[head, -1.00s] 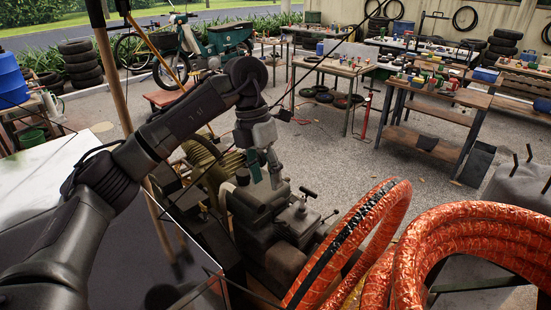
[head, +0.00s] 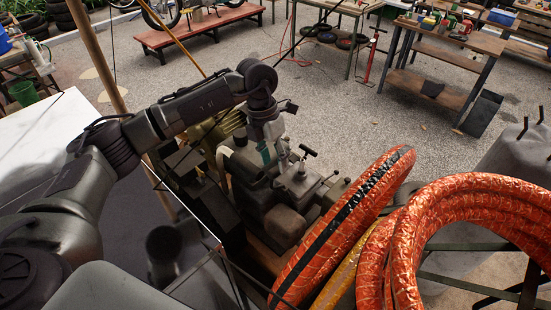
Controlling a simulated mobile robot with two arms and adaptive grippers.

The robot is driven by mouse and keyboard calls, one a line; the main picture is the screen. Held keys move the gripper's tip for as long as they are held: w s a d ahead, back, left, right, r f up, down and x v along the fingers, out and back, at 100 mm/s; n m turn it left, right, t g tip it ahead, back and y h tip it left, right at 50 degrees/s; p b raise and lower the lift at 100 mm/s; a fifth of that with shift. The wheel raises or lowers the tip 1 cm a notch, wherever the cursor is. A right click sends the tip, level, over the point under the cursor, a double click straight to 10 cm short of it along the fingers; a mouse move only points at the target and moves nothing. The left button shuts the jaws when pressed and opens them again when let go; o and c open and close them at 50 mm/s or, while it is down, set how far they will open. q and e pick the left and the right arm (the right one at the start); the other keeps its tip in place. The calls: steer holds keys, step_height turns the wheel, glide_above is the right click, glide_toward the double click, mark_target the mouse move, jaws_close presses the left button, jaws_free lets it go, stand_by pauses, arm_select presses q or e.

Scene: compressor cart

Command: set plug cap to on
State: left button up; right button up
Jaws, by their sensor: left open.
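My left arm reaches in from the left, and its gripper (head: 276,158) points down at the top of the dark compressor engine (head: 290,218). The fingers are open, just above or beside the small fittings on top of the engine. I cannot tell whether they touch anything. The plug cap is too small to make out here and may be hidden by the gripper. A small T-shaped handle (head: 308,151) sticks up just right of the fingers. My right gripper is not in view.
Thick orange hose coils (head: 440,215) stand close on the right of the engine. A wooden pole (head: 92,50) rises at the left. A red low bench (head: 200,28), a workbench (head: 450,50) and a red pump (head: 373,60) stand beyond open gravel floor.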

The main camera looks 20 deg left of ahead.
arm_select(q)
steer(key=shift+d+f, duration=0.15)
steer(key=shift+f, duration=0.3)
steer(key=shift+s+f+p, duration=0.15)
steer(key=shift+f+p, duration=0.15)
steer(key=shift+f, duration=0.05)
steer(key=shift+s+d+f, duration=0.1)
steer(key=shift+f, duration=0.2)
jaws_close()
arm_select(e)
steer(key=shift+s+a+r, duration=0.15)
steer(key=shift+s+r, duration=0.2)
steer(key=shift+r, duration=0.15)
